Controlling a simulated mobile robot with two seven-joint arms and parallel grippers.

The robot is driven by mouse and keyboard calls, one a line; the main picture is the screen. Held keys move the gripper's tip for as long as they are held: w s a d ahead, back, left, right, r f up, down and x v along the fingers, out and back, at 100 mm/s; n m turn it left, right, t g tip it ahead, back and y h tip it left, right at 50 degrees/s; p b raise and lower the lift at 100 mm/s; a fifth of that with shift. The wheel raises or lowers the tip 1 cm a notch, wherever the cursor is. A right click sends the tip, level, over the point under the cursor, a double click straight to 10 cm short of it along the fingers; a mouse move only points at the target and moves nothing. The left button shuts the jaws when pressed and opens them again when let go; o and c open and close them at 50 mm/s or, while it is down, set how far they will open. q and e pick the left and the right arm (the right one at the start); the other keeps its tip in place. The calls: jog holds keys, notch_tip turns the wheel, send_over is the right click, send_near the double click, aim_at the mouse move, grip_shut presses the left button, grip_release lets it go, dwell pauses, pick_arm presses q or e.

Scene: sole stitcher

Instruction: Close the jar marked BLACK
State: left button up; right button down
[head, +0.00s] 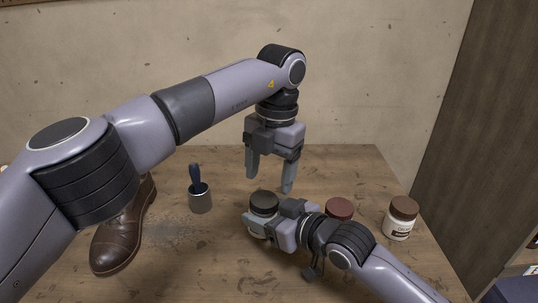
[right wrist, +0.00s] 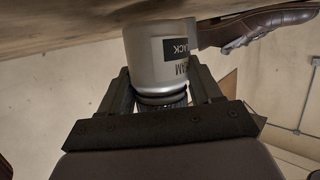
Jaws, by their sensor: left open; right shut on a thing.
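The jar marked BLACK (right wrist: 160,50) stands on the wooden table, its label upside down in the right wrist view. In the head view, its pale body (head: 257,234) shows below a dark lid (head: 264,201) at its mouth. I cannot tell whether the lid is tight. My right gripper (head: 270,220) is shut on the jar from the right, its fingers on either side. My left gripper (head: 270,183) is open and empty above the lid, pointing down, its fingertips apart from it.
A jar with a reddish lid (head: 339,208) stands partly hidden behind my right arm. A white jar with a brown lid (head: 402,218) stands farther right. A wall closes the back.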

aim_at(265, 198)
pick_arm(q)
jog(key=n, duration=0.3)
jog(key=r+n, duration=0.1)
jog(key=n, duration=0.2)
jog(key=shift+n, duration=0.3)
jog(key=n, duration=0.3)
jog(key=r+n, duration=0.1)
jog(key=n, duration=0.2)
jog(key=shift+w, duration=0.1)
jog(key=n, duration=0.3)
jog(key=r+n, duration=0.1)
jog(key=n, duration=0.2)
jog(key=shift+n, duration=0.4)
jog(key=n, duration=0.5)
jog(key=shift+r, duration=0.4)
jog(key=f, duration=0.8)
jog(key=shift+a, duration=0.4)
